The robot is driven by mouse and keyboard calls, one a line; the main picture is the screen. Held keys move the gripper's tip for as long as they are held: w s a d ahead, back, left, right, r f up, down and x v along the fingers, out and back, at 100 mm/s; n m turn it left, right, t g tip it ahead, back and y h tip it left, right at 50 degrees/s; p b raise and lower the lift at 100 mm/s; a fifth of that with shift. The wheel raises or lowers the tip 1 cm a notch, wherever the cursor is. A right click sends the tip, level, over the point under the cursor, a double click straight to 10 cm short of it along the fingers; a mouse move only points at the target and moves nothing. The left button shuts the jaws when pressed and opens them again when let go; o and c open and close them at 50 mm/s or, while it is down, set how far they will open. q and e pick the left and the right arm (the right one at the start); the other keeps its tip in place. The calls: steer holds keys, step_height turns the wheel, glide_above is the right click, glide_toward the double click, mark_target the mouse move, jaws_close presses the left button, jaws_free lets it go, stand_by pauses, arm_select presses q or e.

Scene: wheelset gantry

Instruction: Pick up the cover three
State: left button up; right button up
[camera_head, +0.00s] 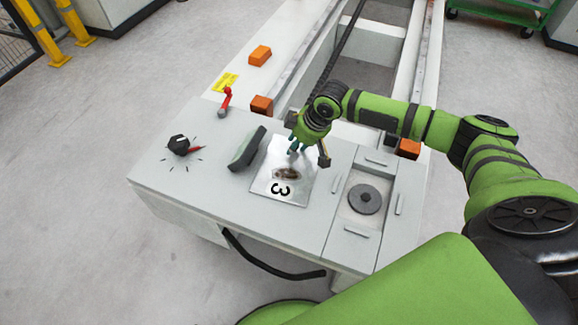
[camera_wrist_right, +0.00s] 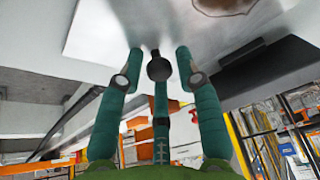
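Cover three (camera_head: 283,184) is a shiny metal plate marked with a 3 and a brown patch, lying on the grey cabinet top. My right gripper (camera_head: 295,149) is over its far part, fingers pointing down. In the wrist view, my right gripper (camera_wrist_right: 160,62) has its green fingers spread around a small dark round knob (camera_wrist_right: 159,69) at the plate (camera_wrist_right: 100,35). Small gaps seem to show between the side fingers and the knob; contact by the third finger cannot be told. The plate appears to lie flat. My left gripper is out of view.
A dark green handle (camera_head: 246,148) stands close left of the cover. A black selector knob (camera_head: 180,144) and red lever (camera_head: 226,99) are farther left. A recessed panel with a grey disc (camera_head: 365,199) is on the right. Orange blocks (camera_head: 260,55) sit along the gantry.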

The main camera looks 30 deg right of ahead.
jaws_close()
steer(key=shift+w+r, duration=0.1)
steer(key=shift+r, duration=0.05)
